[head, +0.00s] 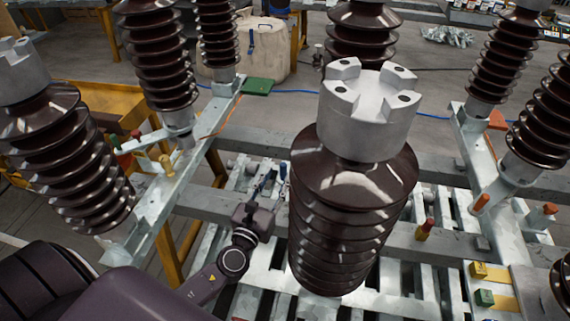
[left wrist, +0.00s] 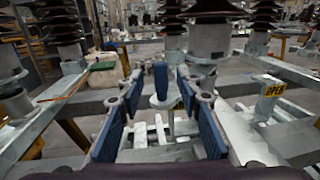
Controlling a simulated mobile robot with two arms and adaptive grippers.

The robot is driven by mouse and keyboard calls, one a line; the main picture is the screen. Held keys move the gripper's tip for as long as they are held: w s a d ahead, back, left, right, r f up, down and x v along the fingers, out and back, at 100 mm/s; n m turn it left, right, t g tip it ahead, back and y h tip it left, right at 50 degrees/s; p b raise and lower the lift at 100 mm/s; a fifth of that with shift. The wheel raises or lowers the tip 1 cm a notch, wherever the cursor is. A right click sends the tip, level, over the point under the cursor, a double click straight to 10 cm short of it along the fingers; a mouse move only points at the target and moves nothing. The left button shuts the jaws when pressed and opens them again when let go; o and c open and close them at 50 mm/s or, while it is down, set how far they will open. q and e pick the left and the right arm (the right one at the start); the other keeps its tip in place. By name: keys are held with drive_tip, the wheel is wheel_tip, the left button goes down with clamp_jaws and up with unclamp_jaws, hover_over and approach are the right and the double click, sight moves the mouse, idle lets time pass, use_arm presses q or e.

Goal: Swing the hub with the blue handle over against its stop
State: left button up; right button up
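The blue handle (left wrist: 160,80) stands upright in the left wrist view, on a small grey piece of its hub (left wrist: 163,102). In the head view my left gripper (head: 270,180) is over the frame, left of the large front insulator. The handle is too small there to tell from the blue finger pads. I cannot make out the stop. My right gripper is not in view.
The large brown insulator (head: 350,200) stands close right of my left gripper. Other handles show: yellow (head: 166,165), red-yellow (head: 425,229) and orange (head: 480,203). A post with a yellow OPEN label (left wrist: 275,90) stands at the right. Steel beams surround the gripper.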

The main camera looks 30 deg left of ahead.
sight(282, 170)
use_arm(q)
drive_tip(key=shift+w+a+p, duration=0.15)
drive_tip(key=shift+w, duration=1.15)
drive_tip(key=shift+w+a+p, duration=0.1)
drive_tip(key=shift+w+p, duration=0.05)
drive_tip(key=shift+w, duration=1.1)
drive_tip(key=shift+c, duration=0.6)
clamp_jaws()
